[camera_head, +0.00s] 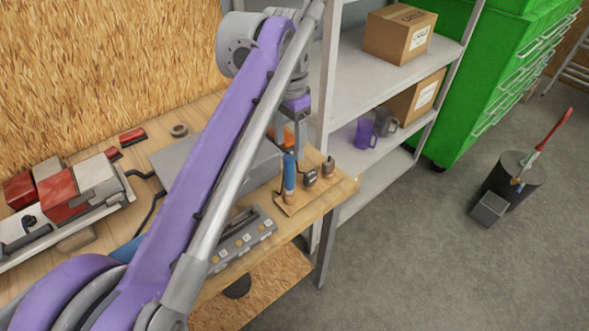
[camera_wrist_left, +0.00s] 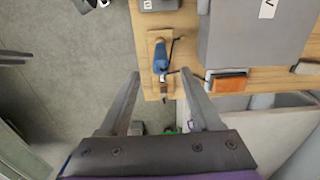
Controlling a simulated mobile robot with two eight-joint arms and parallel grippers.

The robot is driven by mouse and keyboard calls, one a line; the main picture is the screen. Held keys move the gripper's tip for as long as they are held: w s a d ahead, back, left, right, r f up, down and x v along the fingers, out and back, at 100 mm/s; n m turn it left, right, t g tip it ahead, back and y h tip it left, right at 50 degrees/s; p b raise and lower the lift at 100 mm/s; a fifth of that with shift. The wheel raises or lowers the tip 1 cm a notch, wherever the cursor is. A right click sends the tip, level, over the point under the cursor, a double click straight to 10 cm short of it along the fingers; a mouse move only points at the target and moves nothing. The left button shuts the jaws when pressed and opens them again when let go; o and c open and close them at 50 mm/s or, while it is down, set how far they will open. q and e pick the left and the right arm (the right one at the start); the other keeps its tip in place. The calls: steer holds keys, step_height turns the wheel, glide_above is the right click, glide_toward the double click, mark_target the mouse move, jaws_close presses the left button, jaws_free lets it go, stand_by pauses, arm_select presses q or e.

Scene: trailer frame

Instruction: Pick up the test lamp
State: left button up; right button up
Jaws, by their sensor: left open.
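The test lamp (camera_head: 289,172), which I take to be the blue-handled tool, is on a small wooden board (camera_head: 292,207) near the bench corner. In the left wrist view its blue handle (camera_wrist_left: 161,52) lies ahead, in line with the gap between my fingers. My left gripper (camera_head: 291,136) is open and empty, reaching down behind the lamp. In the left wrist view its fingers (camera_wrist_left: 161,76) are spread wide and apart from the lamp. The exact height of the gripper above the board is hard to tell. My right gripper is not in view.
A grey box (camera_head: 262,165) and an orange-topped block (camera_wrist_left: 227,84) sit close to the lamp. A grey switch panel (camera_head: 240,240) lies at the bench's front edge. Small dark parts (camera_head: 311,178) share the board. A metal shelf (camera_head: 350,90) stands just beyond the bench.

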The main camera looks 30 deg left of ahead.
mark_target(289, 155)
arm_select(q)
step_height(289, 155, down, 3)
steer(key=shift+s+r, duration=0.15)
steer(key=shift+r, duration=0.05)
steer(key=shift+f, duration=0.65)
step_height(289, 155, down, 5)
steer(key=shift+r+b, duration=0.2)
steer(key=shift+b, duration=0.1)
steer(key=c, duration=0.9)
